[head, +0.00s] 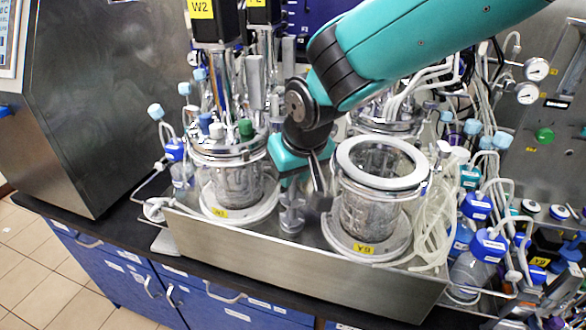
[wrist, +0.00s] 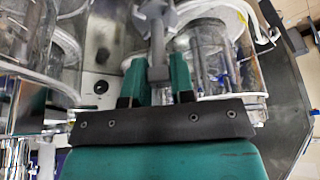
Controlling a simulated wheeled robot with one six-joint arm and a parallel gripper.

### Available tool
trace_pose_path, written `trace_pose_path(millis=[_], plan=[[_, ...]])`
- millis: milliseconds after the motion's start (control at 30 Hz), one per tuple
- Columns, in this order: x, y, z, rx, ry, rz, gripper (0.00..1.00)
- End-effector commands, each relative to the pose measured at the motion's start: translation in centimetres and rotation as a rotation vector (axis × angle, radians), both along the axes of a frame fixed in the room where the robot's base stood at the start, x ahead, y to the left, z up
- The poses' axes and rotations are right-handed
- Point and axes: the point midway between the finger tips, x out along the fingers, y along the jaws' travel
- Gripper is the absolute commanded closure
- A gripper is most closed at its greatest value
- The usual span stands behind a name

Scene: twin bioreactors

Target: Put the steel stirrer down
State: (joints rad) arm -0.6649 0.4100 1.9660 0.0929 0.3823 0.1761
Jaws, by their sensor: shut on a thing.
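The steel stirrer (head: 291,216) hangs upright below my gripper (head: 292,180), between the two glass vessels. In the wrist view the grey stirrer (wrist: 157,35) runs away between the teal fingers of my gripper (wrist: 156,82), which are shut on its shaft. Its bladed lower end is close to the floor of the steel tray (head: 300,270); I cannot tell whether it touches. My wrist hides the upper part of the stirrer in the head view.
The open-topped right vessel (head: 372,212) stands close on the right, the lidded left vessel (head: 228,183) on the left. Clear tubing (head: 432,225) and blue-capped bottles (head: 478,262) crowd the right side. The tray's front wall and the dark bench edge (head: 120,238) lie nearest.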

Motion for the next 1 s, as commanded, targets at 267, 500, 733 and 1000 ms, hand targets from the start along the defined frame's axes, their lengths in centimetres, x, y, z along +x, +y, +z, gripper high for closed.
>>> trace_pose_path(millis=[267,500,733,1000], plan=[[0.0,0.0,-0.2,0.0,0.0,0.0,0.61],[0.0,0.0,-0.2,0.0,0.0,0.0,0.51],[-0.3,-0.1,1.1,0.003,-0.005,0.0,0.51],[-2.3,-1.0,6.4,0.005,-0.007,-0.001,0.51]])
